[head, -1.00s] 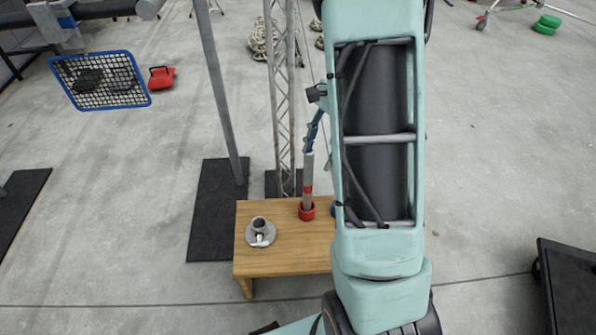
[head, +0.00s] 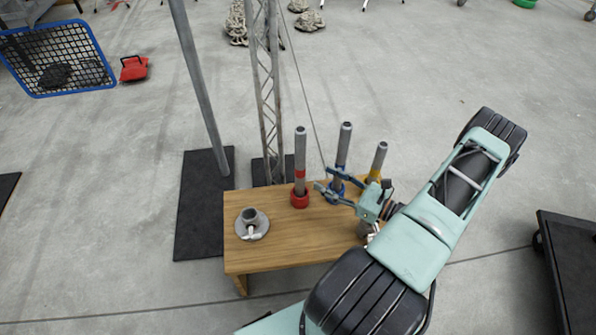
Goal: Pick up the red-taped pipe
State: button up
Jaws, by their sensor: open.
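The red-taped pipe (head: 300,158) is grey with a red band and stands upright in a red holder (head: 299,199) on the wooden table (head: 270,255). My gripper (head: 325,180) is open, just right of the red-taped pipe, with its fingers pointing left toward it. The fingers look empty and they overlap the foot of the blue-based pipe in the picture. I cannot tell the exact gap between the fingertips and the red-taped pipe.
A blue-based pipe (head: 343,148) and a yellow-taped pipe (head: 379,160) stand to the right. A grey flanged fitting (head: 251,224) sits at the table's left. A metal pole (head: 200,75) and a lattice truss (head: 268,90) rise behind the table. A dark cart (head: 570,265) is at right.

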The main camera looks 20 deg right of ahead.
aim_at(300, 164)
jog(key=shift+t, duration=0.3)
jog(key=x, duration=0.3)
jog(key=b+x, duration=0.1)
jog(key=x, duration=0.3)
jog(key=b+x, duration=0.1)
jog(key=x, duration=0.2)
jog(key=shift+w+f, duration=0.3)
jog(key=shift+w, duration=0.1)
grip_shut()
